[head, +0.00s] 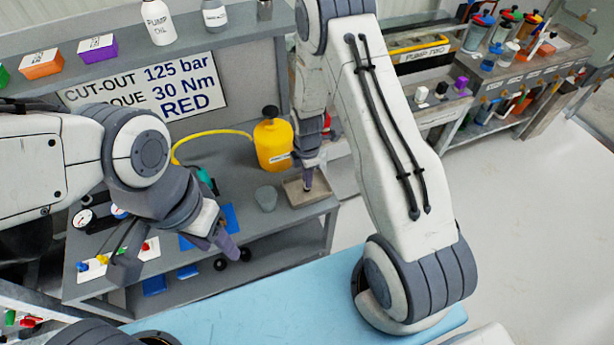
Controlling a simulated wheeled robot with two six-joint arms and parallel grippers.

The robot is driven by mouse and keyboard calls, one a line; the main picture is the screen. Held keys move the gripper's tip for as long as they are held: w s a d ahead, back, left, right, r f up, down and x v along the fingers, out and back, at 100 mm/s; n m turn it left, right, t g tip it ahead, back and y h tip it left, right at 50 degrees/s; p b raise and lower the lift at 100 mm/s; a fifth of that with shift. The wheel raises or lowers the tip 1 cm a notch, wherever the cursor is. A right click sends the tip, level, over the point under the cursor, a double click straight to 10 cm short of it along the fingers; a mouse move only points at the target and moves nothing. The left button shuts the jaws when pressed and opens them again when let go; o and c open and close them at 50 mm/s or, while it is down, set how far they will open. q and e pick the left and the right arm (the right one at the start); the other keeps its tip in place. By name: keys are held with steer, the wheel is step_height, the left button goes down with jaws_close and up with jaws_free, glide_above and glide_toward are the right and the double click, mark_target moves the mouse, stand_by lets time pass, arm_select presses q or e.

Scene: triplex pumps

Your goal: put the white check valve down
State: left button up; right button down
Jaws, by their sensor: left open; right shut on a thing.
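My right gripper (308,184) points down over a small shallow tray (322,195) on the grey bench. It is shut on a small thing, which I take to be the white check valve. The fingers hide most of it, and only a dark bit shows at the tips. I cannot tell whether it touches the tray floor. My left gripper (228,248) is open and empty, at the front of the bench over a blue mat (230,214).
A yellow bottle (272,147) with a hose stands just left of my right gripper. A grey cup (266,198) is beside the tray. Gauges (84,217) and small coloured parts lie at the bench's left. Another bench (430,110) stands at the right.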

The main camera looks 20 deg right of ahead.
steer(key=c, duration=0.8)
jaws_free()
steer(key=shift+f, duration=0.15)
steer(key=shift+c, duration=0.2)
steer(key=s+a+r+m+b, duration=0.1)
steer(key=s+a+r, duration=0.15)
steer(key=r, duration=0.55)
steer(key=s+a+r+m+b, duration=0.1)
steer(key=a+r, duration=0.2)
steer(key=r, duration=0.5)
steer(key=s+a+r+m, duration=0.3)
steer(key=s, duration=0.4)
steer(key=s+a+r+m, duration=0.2)
steer(key=s+r+m, duration=0.1)
steer(key=s, duration=0.4)
steer(key=s+a+r+m+y, duration=0.1)
steer(key=s+a+r+m, duration=0.2)
steer(key=s, duration=0.4)
steer(key=shift+s+a, duration=0.15)
steer(key=shift+a, duration=0.15)
